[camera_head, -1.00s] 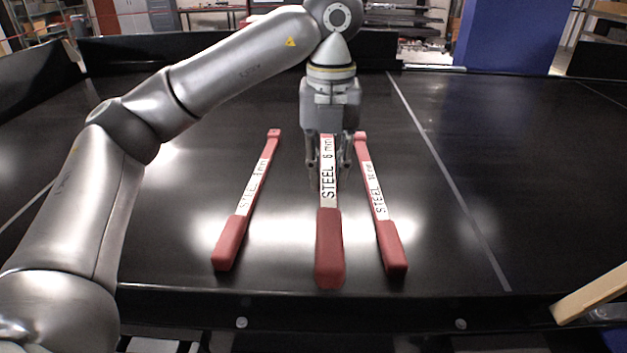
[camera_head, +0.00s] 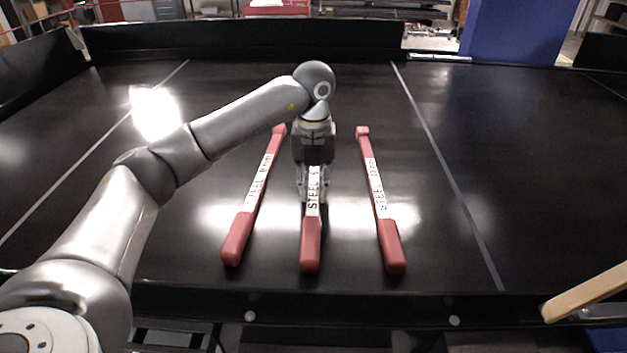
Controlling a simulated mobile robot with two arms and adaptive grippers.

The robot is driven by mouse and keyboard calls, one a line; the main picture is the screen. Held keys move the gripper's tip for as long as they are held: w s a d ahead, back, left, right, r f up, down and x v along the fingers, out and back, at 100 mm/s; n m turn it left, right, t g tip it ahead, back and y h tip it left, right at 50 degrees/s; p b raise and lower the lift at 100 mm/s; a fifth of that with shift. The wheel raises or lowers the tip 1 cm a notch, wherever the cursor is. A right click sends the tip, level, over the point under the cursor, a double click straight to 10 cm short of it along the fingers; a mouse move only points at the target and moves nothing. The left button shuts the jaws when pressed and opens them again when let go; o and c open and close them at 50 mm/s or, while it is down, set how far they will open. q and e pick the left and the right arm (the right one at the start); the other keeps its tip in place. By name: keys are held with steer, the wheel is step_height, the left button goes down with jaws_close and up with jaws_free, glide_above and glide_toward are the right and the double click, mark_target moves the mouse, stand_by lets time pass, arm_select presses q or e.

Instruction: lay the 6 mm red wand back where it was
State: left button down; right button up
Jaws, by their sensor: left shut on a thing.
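Three red wands with white labels show on the black conveyor belt (camera_head: 345,262). The middle one, the 6 mm red wand (camera_head: 311,245), lies lengthwise with its thick red handle toward me. My left gripper (camera_head: 312,193) is shut on its labelled shaft from above. The gripper covers the wand's far end and part of its label. The wand looks at or close to belt level; I cannot tell whether it touches. Another red wand (camera_head: 238,239) lies tilted to the left, and a third red wand (camera_head: 390,247) lies to the right. My right gripper is not in view.
A low black wall (camera_head: 240,40) closes the belt's far side. A pale line (camera_head: 450,180) runs along the belt right of the wands, with clear belt beyond it. A wooden bar (camera_head: 585,292) juts in at the lower right. A blue block (camera_head: 512,32) stands behind.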

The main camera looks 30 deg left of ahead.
mark_target(314, 189)
arm_select(q)
steer(key=shift+f, duration=0.15)
steer(key=c, duration=1.3)
jaws_free()
steer(key=shift+o, duration=0.2)
steer(key=shift+r, duration=0.45)
step_height(314, 189, up, 11)
steer(key=b, duration=0.1)
steer(key=shift+r+b, duration=0.2)
steer(key=shift+b, duration=0.2)
